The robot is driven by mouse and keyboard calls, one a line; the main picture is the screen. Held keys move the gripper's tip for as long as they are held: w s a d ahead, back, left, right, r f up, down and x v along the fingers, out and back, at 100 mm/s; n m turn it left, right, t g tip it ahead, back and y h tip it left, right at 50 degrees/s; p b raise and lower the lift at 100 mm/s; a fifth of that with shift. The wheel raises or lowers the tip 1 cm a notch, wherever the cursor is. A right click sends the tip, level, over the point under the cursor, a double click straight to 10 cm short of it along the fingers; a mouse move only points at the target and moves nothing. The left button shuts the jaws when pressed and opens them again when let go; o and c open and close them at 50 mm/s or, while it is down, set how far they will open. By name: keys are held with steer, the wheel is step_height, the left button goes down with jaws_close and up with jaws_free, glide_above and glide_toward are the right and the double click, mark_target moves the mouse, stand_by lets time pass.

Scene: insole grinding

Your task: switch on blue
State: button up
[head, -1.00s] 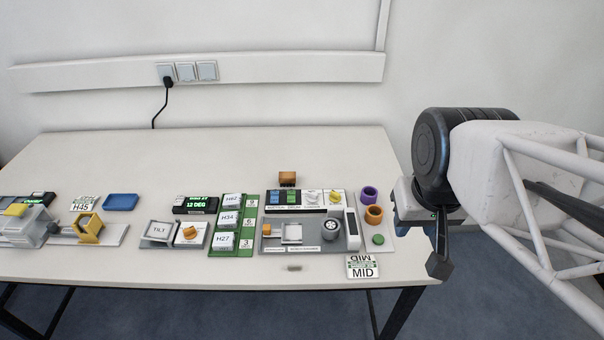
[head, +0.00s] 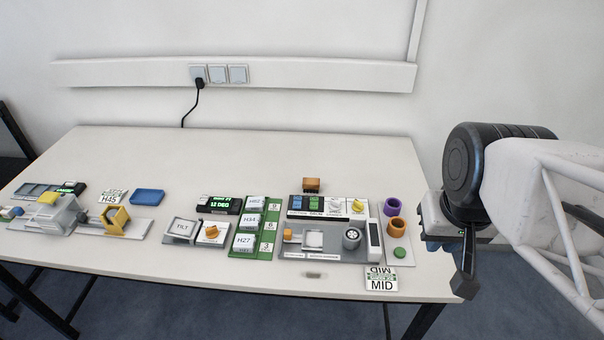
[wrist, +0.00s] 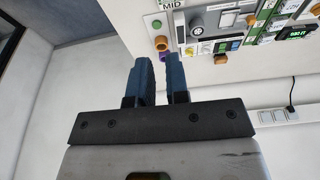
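A small blue block (head: 297,202) sits beside a green block (head: 315,203) on the dark strip at the back left of the grey machine panel (head: 345,252). They look like switches, but their on or off state is too small to tell. My gripper (wrist: 161,77) has two dark blue fingers, apart with an empty gap between them, in the wrist view. In the head view my arm is at the right, beyond the table's right edge and well away from the blue block. The fingers are hard to make out there.
Near the blue block are an orange-brown block (head: 312,185), a yellow knob (head: 357,206), purple (head: 392,206) and orange (head: 397,227) rings and a green button (head: 399,253). A blue tray (head: 147,196) lies further left. The back of the table (head: 250,155) is clear.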

steer(key=shift+w, duration=0.2)
jaws_close()
glide_above(298, 197)
steer(key=s, duration=0.3)
steer(key=s+x, duration=0.3)
steer(key=x, duration=1)
steer(key=shift+w+a+f+g, duration=0.2)
steer(key=shift+w+f+g, duration=0.1)
steer(key=shift+f, duration=0.2)
steer(key=shift+w+f, duration=0.4)
steer(key=shift+f, duration=1.9)
steer(key=shift+w+f, duration=0.35)
steer(key=shift+f, duration=1.95)
steer(key=shift+w+f, duration=0.4)
steer(key=shift+f, duration=1.9)
